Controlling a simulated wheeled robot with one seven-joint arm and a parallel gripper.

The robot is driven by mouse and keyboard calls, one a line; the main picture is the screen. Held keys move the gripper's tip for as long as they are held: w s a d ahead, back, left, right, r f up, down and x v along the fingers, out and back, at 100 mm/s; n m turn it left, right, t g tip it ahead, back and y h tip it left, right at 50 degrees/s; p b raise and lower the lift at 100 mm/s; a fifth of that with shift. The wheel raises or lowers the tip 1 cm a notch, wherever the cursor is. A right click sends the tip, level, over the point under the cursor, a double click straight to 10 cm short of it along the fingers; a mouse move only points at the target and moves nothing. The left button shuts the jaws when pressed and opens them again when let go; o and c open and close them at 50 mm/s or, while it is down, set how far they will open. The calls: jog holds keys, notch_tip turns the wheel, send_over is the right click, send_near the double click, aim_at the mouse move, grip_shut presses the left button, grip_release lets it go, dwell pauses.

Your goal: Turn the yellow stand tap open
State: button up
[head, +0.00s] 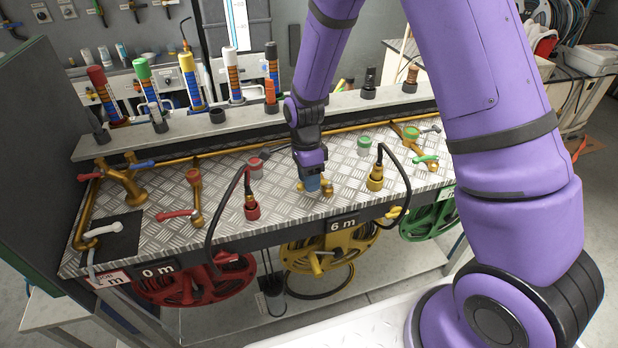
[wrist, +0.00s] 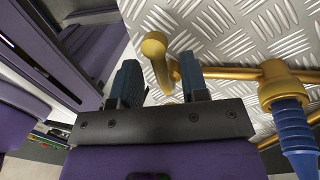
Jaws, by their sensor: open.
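The yellow stand tap (head: 327,187) stands on the checker-plate bench top, partly hidden behind my gripper in the head view. In the wrist view its yellow lever (wrist: 155,50) has a rounded end and lies between my two fingers, seemingly apart from both. Part of the brass-coloured tap body shows behind the right finger. My gripper (head: 312,184) points down at the tap; its two blue-grey fingers (wrist: 156,84) are open. Whether either finger touches the lever is hard to tell.
A brass pipe (wrist: 290,76) with a blue fitting (wrist: 295,135) is right of the fingers. A red stand tap (head: 190,213) is left on the bench and a green-handled one (head: 425,158) right. Black hoses rise from the red and yellow couplings (head: 375,180). Reels hang below.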

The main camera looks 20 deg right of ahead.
grip_shut()
